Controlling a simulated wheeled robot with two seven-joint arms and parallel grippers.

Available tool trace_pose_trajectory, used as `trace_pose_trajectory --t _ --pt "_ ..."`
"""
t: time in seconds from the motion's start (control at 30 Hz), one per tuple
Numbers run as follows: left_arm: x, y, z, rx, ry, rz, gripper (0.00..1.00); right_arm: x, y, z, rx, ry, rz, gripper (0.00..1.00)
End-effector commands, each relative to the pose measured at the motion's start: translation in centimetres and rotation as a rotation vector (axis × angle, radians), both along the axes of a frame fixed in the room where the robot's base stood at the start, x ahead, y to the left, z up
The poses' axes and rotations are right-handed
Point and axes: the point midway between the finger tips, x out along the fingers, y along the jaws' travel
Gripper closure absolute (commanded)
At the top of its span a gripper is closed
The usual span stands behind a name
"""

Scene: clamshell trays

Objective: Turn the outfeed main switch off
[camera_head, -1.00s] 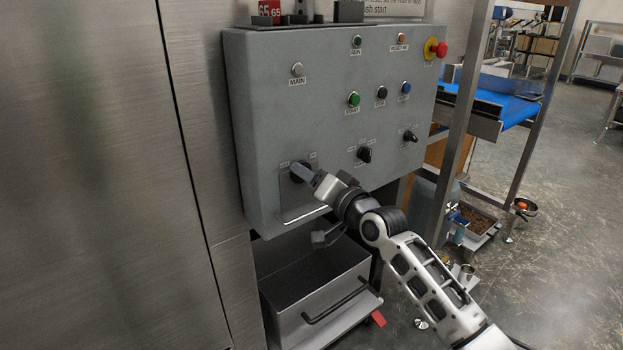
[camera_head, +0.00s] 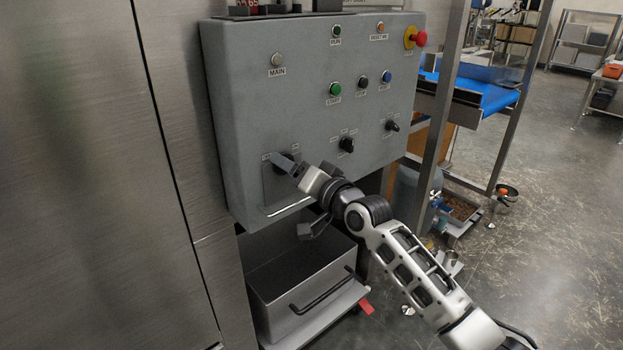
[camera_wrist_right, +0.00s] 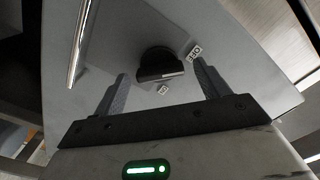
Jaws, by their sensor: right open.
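The grey control panel (camera_head: 235,120) carries a black rotary switch (camera_head: 291,157) on a plate at its lower left. In the right wrist view my right gripper (camera_wrist_right: 162,84) is open, with one finger on each side of the knob and a gap to each. My left gripper is not in view.
Two more black selector knobs (camera_head: 346,145) sit to the right. Buttons, lamps and a red emergency stop (camera_head: 420,39) are above. A metal handle bar (camera_head: 288,206) runs below the switch. A grey bin (camera_head: 290,285) stands beneath. A blue conveyor (camera_head: 490,97) is at right.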

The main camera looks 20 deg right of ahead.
Motion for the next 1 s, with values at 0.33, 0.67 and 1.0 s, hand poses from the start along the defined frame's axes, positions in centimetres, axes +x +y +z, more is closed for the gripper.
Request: trace_pose_trajectory --t 0.33,0.67,1.0 --pt "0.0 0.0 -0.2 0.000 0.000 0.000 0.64 -6.4 -2.4 -0.2 -0.005 0.001 -0.001 0.25" --pt "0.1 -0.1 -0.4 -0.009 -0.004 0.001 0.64 -12.9 -4.7 -0.2 -0.005 0.002 -0.001 0.25" --pt "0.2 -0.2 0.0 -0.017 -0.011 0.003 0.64 -14.7 -5.4 0.0 -0.003 0.000 -0.001 0.25"
